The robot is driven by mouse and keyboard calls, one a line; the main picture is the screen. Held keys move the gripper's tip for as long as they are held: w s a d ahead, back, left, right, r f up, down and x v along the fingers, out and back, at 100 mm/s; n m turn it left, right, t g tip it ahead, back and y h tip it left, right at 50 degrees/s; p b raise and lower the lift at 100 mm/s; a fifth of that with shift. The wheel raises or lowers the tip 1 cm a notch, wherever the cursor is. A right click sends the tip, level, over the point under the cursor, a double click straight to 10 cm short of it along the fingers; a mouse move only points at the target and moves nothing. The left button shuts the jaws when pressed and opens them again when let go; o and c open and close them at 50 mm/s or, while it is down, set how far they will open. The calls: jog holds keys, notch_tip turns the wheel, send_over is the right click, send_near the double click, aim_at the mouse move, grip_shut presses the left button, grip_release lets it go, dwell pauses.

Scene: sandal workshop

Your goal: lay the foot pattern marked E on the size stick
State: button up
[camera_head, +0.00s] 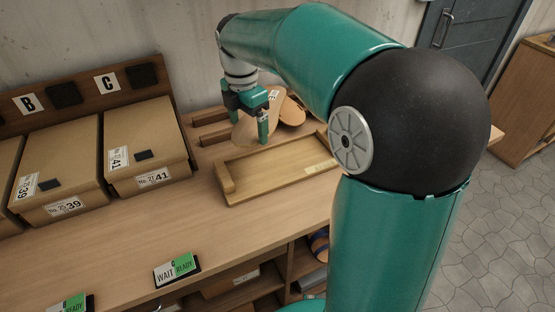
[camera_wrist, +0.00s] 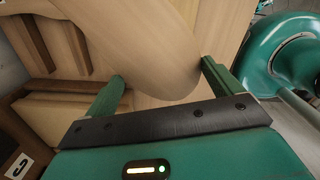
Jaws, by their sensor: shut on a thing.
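My gripper (camera_head: 250,118) is shut on a flat, light-wood foot pattern (camera_head: 243,131) above the back of the bench, behind the size stick. In the wrist view, the pattern's rounded end (camera_wrist: 165,60) lies between the two green fingers of my gripper (camera_wrist: 163,72). Another foot-shaped piece (camera_head: 292,112) lies behind my gripper, partly hidden.
Wooden slats (camera_head: 211,115) stand at the back of the bench. Boxes marked 39 (camera_head: 62,160) and 41 (camera_head: 150,125) stand on the left. A wait/ready sign (camera_head: 177,270) lies at the front edge. The bench (camera_head: 150,220) is clear between sign and boxes.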

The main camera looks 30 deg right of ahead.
jog(key=m, duration=0.1)
jog(key=s+d+m, duration=0.1)
jog(key=m, duration=0.3)
jog(key=shift+s+d, duration=0.15)
jog(key=shift+d, duration=0.15)
jog(key=m, duration=0.2)
jog(key=s+d+m, duration=0.1)
jog(key=m, duration=0.3)
jog(key=shift+s+d, duration=0.25)
jog(key=shift+d, duration=0.15)
jog(key=s+d+m, duration=0.3)
jog(key=m, duration=0.8)
jog(key=s+d+m, duration=0.3)
jog(key=m, duration=2.1)
send_over(305, 154)
jog(key=f, duration=1)
jog(key=shift+s+a+f, duration=0.2)
jog(key=shift+s, duration=0.05)
jog(key=shift+w+d+f, duration=0.1)
jog(key=shift+w+f, duration=0.05)
jog(key=shift+f, duration=1.65)
